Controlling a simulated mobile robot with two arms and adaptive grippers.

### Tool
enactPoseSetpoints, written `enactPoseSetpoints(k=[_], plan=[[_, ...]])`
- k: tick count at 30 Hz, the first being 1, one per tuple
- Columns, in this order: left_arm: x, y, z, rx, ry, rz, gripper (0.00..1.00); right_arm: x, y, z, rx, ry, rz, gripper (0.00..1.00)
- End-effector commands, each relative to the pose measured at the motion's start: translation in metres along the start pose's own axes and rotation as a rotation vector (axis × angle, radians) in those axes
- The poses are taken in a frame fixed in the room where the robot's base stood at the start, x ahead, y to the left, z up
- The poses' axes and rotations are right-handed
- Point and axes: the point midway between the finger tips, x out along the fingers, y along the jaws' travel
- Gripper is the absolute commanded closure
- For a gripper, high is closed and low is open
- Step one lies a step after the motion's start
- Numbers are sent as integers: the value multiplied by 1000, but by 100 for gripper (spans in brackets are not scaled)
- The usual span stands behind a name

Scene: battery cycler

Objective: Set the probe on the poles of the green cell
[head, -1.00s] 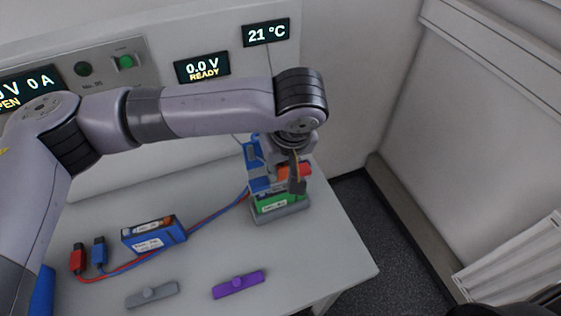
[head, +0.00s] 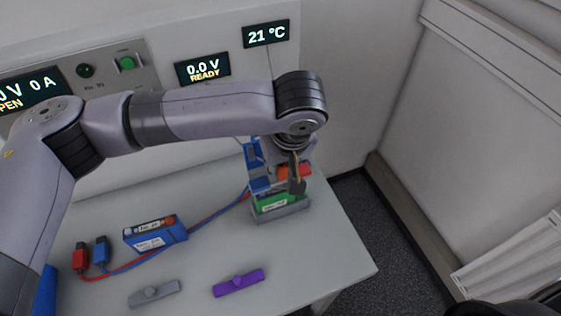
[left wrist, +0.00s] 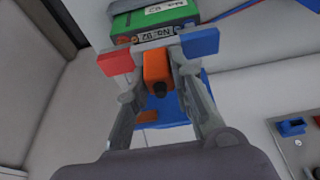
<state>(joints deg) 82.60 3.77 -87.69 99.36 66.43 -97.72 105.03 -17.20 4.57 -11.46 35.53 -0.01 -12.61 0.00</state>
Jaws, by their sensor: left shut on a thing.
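The green cell (head: 277,202) stands in a grey holder (head: 284,217) at the table's right end. It shows at the top of the left wrist view (left wrist: 130,20), with a plate marked No. 92 between copper-coloured poles. My left gripper (left wrist: 158,78) is shut on the probe's orange grip (left wrist: 157,64). The probe's red end (left wrist: 115,62) and blue end (left wrist: 200,42) lie over the two ends of the cell's top. Whether its tips touch the poles is hidden. In the head view the gripper (head: 296,180) is just above the cell. My right gripper is not in view.
A blue cell (head: 160,241) lies left, near red (head: 80,260) and blue (head: 101,250) cable clips. A grey bar (head: 154,293) and a purple bar (head: 238,283) lie at the front. The voltage display (head: 202,68) reads 0.0 V READY. A blue stand (head: 251,154) is behind the cell.

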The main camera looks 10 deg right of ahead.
Motion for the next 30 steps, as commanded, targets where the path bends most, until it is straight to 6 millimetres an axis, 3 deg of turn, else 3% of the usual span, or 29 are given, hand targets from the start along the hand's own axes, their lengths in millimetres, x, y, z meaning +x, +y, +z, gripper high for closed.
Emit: enactPoseSetpoints(k=[30], plan=[[3, 0, 1, 0, 0, 0, 100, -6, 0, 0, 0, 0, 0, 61]])
